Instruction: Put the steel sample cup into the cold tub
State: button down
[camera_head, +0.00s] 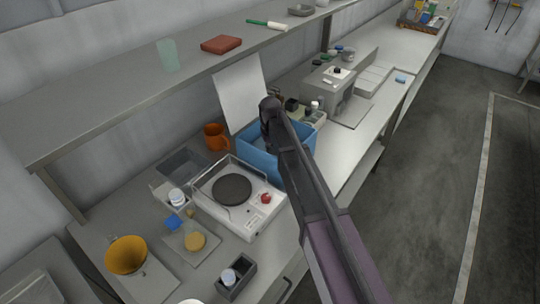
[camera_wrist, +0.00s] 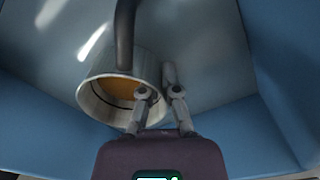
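The steel sample cup (camera_wrist: 94,102) shows in the wrist view, tilted, its open mouth toward the camera and orange-brown material inside. My gripper (camera_wrist: 158,85) is at the cup's right side, its fingers close together across the rim and wall, apparently shut on it. The left fingertip is partly hidden. The blue tub (camera_head: 252,161) surrounds the cup in the wrist view, its blue wall (camera_wrist: 285,65) at the right. I cannot tell whether the cup touches the tub floor. In the head view my gripper (camera_head: 268,105) is over the tub, and the cup is hidden.
A dark curved rod (camera_wrist: 125,35) crosses the cup's far rim. A hotplate (camera_head: 257,217) stands in front of the tub, with an orange mug (camera_head: 214,137) to the left. A white panel (camera_head: 241,92) stands behind the tub, and a grey instrument (camera_head: 329,91) beyond it. A shelf (camera_head: 115,95) runs above.

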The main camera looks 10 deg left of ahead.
jog(key=shift+f, duration=0.5)
jog(key=c, duration=0.8)
grip_release()
jog(key=shift+r, duration=0.2)
notch_tip(320, 180, up, 12)
jog(key=p, duration=1.1)
jog(key=shift+p, duration=0.4)
jog(key=s+d+m, duration=0.2)
jog(key=s+d, duration=0.5)
jog(key=d, duration=0.5)
jog(key=s+d+m, duration=0.2)
jog(key=s+d, duration=0.4)
jog(key=d, duration=0.6)
jog(key=s+d+m, duration=0.3)
jog(key=s+d, duration=0.4)
jog(key=d, duration=0.6)
jog(key=shift+s, duration=0.3)
